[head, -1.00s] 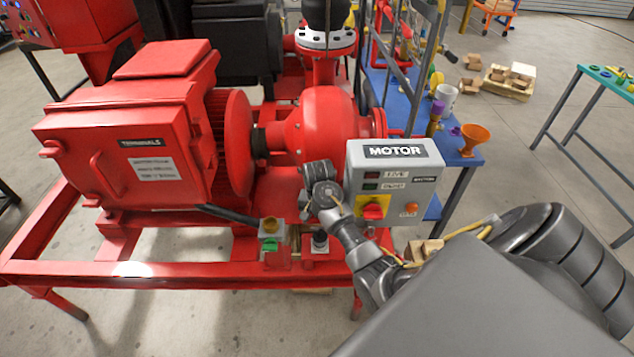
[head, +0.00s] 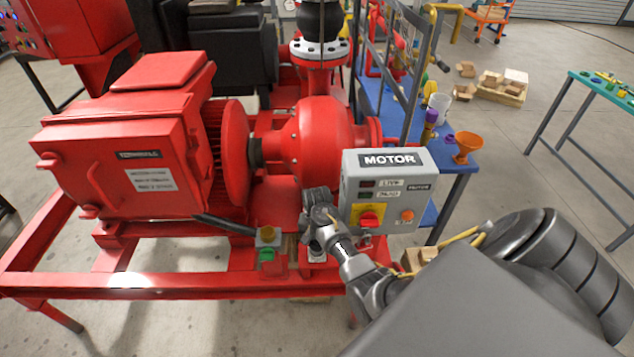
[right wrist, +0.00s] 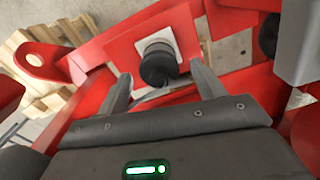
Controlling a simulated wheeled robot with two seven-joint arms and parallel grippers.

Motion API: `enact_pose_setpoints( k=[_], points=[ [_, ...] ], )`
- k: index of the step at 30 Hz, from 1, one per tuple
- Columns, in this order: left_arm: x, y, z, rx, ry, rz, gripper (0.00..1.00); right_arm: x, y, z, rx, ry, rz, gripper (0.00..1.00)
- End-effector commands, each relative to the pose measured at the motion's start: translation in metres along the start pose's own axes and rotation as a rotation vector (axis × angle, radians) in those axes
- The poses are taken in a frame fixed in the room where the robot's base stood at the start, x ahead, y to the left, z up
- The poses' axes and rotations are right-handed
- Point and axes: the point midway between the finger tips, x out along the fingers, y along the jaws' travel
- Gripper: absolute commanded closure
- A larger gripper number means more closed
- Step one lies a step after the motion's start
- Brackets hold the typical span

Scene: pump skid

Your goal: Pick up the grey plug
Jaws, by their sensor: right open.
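The grey plug, a dark round-topped piece, stands on a pale square plate on the red frame in the right wrist view (right wrist: 158,65). In the head view the plug (head: 317,255) is mostly hidden under my right gripper. My right gripper (right wrist: 160,72) is open and empty, with one finger to each side of the plug in the picture. I cannot tell whether the fingertips reach down beside it. In the head view the right gripper (head: 312,238) points down just above the plug. My left gripper is not in view.
The grey MOTOR control box (head: 385,190) stands close to the right of my gripper. A yellow and green connector block (head: 267,243) is to the left. The red motor (head: 130,150) and pump (head: 318,140) rise behind. A blue bench (head: 460,172) holds an orange funnel (head: 464,146).

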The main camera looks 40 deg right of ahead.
Motion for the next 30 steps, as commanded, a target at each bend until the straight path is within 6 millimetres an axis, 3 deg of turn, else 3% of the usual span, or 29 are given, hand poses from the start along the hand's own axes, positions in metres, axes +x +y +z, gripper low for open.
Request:
enact_pose_setpoints(
  k=[6, 14, 26, 30],
  points=[
    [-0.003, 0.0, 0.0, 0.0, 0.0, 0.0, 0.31, 0.026, 0.001, 0.002, 0.0, -0.001, 0.0, 0.32],
    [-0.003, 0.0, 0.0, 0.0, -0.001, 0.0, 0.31, 0.029, 0.001, 0.002, 0.0, 0.0, 0.0, 0.32],
    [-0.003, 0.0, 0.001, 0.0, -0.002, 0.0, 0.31, 0.029, 0.001, 0.001, 0.0, 0.0, 0.0, 0.82],
    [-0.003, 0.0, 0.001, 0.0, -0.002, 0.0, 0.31, 0.029, 0.001, 0.001, 0.0, 0.001, 0.0, 0.85]
  ],
)
